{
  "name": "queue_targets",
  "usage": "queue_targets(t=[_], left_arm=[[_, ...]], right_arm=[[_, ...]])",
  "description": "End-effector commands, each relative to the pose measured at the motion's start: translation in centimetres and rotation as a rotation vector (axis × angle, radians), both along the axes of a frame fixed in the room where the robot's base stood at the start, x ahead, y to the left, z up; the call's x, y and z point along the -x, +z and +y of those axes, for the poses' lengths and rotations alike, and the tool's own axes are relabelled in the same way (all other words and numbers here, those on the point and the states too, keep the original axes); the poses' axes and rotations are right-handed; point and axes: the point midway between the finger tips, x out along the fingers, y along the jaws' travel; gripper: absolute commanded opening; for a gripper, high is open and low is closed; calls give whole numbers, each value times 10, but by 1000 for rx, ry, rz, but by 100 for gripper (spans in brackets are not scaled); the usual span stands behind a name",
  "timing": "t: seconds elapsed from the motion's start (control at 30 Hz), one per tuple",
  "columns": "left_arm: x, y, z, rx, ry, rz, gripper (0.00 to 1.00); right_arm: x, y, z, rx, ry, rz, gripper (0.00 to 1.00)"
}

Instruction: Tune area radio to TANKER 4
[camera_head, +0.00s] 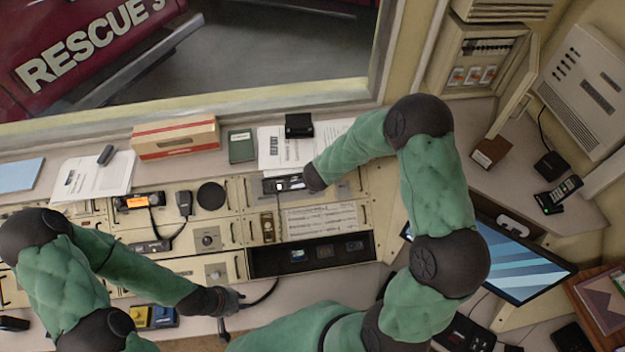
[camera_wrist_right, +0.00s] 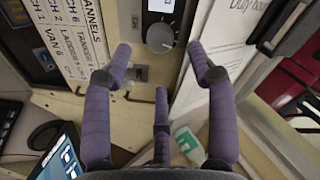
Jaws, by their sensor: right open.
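The area radio (camera_head: 283,184) is a dark-faced unit with a small lit display, set in the console in the head view. In the right wrist view its display (camera_wrist_right: 161,5) is cut off by the top edge and unreadable; the round dark knob (camera_wrist_right: 160,37) sits below it. My right gripper (camera_wrist_right: 160,60) is open, its fingers spread around the knob's line, with no clear contact. A printed channel list (camera_wrist_right: 78,45) includes TANKER 4; it also shows in the head view (camera_head: 322,219).
An orange-lit radio (camera_head: 135,202) and a handset (camera_head: 184,203) are at left. A red and white box (camera_head: 175,137) and papers (camera_head: 285,148) lie on the ledge behind. A monitor (camera_head: 520,262) stands at right. An open dark tray (camera_head: 270,262) lies in front.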

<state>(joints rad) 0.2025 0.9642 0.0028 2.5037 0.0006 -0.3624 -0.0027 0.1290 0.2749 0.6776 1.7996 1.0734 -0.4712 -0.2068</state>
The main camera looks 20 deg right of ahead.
Motion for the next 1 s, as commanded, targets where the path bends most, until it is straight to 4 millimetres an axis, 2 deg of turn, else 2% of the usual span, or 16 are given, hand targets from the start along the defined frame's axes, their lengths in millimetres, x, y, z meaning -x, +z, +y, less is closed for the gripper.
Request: queue_targets(t=[0.03,0.1,0.3,0.5,0.77,0.8,0.97,1.0], left_arm=[[0,-3,0,0,0,0,22],[0,-5,0,0,0,-1,22],[-1,-7,0,0,0,-1,22],[-1,-8,0,0,0,-1,22],[-1,-8,0,0,0,-1,22],[-1,-8,0,0,0,-1,22],[-1,-8,0,0,0,-1,22],[-1,-8,0,0,0,-1,22]], right_arm=[[-4,-12,-2,0,1,4,58],[-10,-22,-4,0,1,4,58],[-23,-43,-9,-1,0,1,58],[-29,-52,-11,0,1,1,58],[-30,-53,-11,0,1,1,58],[-30,-53,-11,0,1,1,52],[-30,-53,-11,0,1,1,7],[-30,-53,-11,0,2,1,2]])
